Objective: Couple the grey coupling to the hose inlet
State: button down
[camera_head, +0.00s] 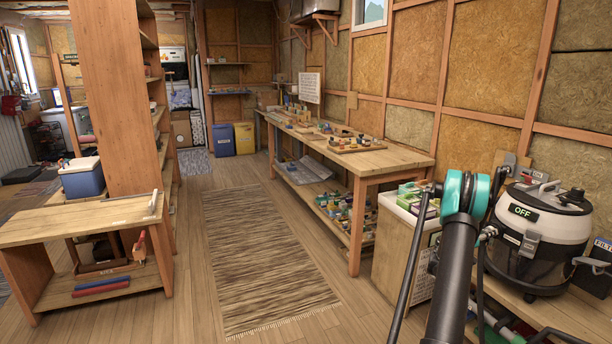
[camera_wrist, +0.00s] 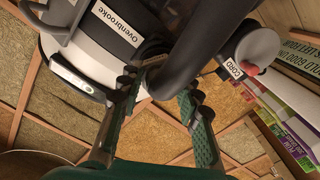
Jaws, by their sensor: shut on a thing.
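The vacuum (camera_head: 545,225), a white and black canister reading OFF, stands on the bench at right. Its body (camera_wrist: 100,52) fills the upper left of the wrist view, labelled Ovenbrooke. My gripper (camera_wrist: 163,86) has its green fingers on either side of the dark grey coupling end of a hose (camera_wrist: 186,62), close against the vacuum's front. In the head view my gripper (camera_head: 487,231) is at the vacuum's left side, partly behind my arm. The hose inlet is hidden behind the coupling and fingers. I cannot tell whether the coupling is seated in it or only near it.
A round CORD fitting (camera_wrist: 250,55) with a red button is close right of the hose. Boxes (camera_wrist: 285,115) are beyond it. A cabinet (camera_head: 402,245) is left of my arm. The long workbench (camera_head: 400,160) is farther back. The rug (camera_head: 262,260) lies on open floor.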

jog(key=shift+d, duration=0.1)
jog(key=m, duration=0.6)
jog(key=c, duration=1)
grip_release()
jog(key=shift+v, duration=4.55)
